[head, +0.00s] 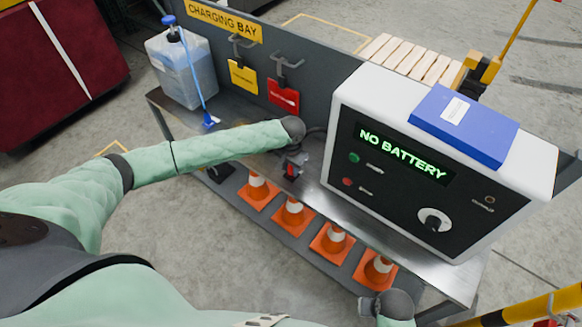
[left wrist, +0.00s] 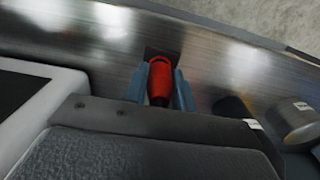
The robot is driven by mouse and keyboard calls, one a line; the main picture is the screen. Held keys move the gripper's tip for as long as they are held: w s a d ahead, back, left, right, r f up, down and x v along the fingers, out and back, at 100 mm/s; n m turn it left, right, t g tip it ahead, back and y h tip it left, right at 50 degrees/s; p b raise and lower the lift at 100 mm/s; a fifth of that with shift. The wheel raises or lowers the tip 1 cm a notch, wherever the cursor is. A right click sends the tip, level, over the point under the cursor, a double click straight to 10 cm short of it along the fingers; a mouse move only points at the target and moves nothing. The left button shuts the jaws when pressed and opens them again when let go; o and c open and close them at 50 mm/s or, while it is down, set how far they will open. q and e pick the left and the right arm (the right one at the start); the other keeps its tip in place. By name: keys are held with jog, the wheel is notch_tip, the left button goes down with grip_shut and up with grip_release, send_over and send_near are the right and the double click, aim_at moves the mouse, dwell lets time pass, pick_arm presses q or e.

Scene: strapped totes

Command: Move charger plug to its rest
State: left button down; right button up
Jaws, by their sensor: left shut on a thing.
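My left gripper (head: 292,166) is over the metal bench (head: 228,122), to the left of the white charger box. It is shut on the red charger plug (head: 291,171). In the left wrist view, the plug (left wrist: 160,82) sits between the two blue-grey fingers, over a dark square patch (left wrist: 162,55) on the bench. I cannot tell whether this patch is the rest or whether the plug touches it. My right gripper (head: 368,306) is partly in view at the bottom of the head view; its jaws are unclear.
The charger box (head: 345,95) reads "NO BATTERY" and carries a blue case (head: 470,128). Hooks with a yellow tag (head: 243,77) and a red tag (head: 283,96) are on the back panel. A jug (head: 188,75) stands at the left end. Orange cones (head: 294,212) stand on the lower shelf.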

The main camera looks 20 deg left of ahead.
pick_arm(q)
jog(key=shift+f, duration=0.55)
dwell(0.9)
jog(key=c, duration=1.1)
grip_release()
jog(key=shift+o, duration=0.2)
jog(key=shift+r, duration=0.55)
notch_tip(320, 180, up, 7)
jog(key=shift+f+b, duration=0.15)
jog(key=shift+b, duration=0.6)
jog(key=shift+f, duration=0.1)
